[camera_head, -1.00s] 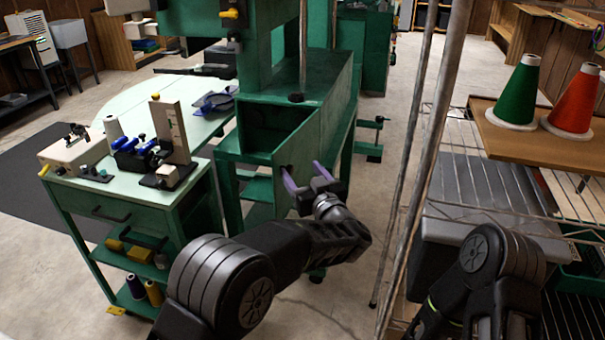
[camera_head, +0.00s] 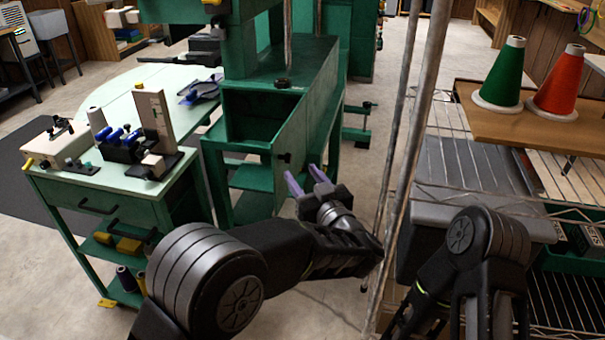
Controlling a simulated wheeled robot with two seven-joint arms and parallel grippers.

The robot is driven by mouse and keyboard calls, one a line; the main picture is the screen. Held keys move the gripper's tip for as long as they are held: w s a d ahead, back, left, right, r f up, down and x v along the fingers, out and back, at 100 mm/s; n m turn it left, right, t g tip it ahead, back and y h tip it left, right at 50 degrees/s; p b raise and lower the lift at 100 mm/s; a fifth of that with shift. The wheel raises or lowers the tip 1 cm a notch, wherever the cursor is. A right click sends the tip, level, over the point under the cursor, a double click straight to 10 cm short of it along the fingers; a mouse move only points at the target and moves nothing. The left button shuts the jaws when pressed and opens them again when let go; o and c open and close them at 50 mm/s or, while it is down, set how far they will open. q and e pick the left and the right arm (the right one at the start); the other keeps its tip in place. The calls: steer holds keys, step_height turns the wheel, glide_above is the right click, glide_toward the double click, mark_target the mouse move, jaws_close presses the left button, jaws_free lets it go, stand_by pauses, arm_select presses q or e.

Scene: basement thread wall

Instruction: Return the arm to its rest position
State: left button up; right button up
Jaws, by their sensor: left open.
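My left gripper (camera_head: 308,179) is open and empty, with its two purple fingers pointing up and away. It is in front of the open-fronted green cabinet (camera_head: 308,118), near that cabinet's right side. I cannot tell whether the fingers touch the cabinet. My left arm comes in from the lower left and is bent across the bottom middle. My right arm is folded at the lower right, and its gripper is out of view.
A metal rack post (camera_head: 412,150) stands just right of my left forearm. The wire rack holds a wooden board (camera_head: 480,118) with a green cone (camera_head: 503,72) and a red cone (camera_head: 560,80). A green cart (camera_head: 120,195) with tools stands left. Bare floor (camera_head: 300,310) shows below.

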arm_select(q)
steer(key=s+a+f+m+g+h+p, duration=0.25)
steer(key=a+f, duration=0.25)
steer(key=f, duration=0.6)
steer(key=s+a+f+m+g+h+p, duration=0.1)
steer(key=s+a+f+g+h+p, duration=0.4)
steer(key=f, duration=0.6)
steer(key=s+a+f+g, duration=0.3)
steer(key=s+f, duration=0.5)
steer(key=s, duration=0.1)
steer(key=s+g+h+p, duration=0.1)
steer(key=s+g, duration=0.2)
steer(key=s, duration=0.7)
steer(key=s+f+n+g+h+p, duration=0.1)
steer(key=s+g, duration=0.2)
steer(key=s, duration=0.8)
steer(key=shift+a+f, duration=0.25)
steer(key=shift+w+h, duration=0.1)
steer(key=shift+h, duration=0.15)
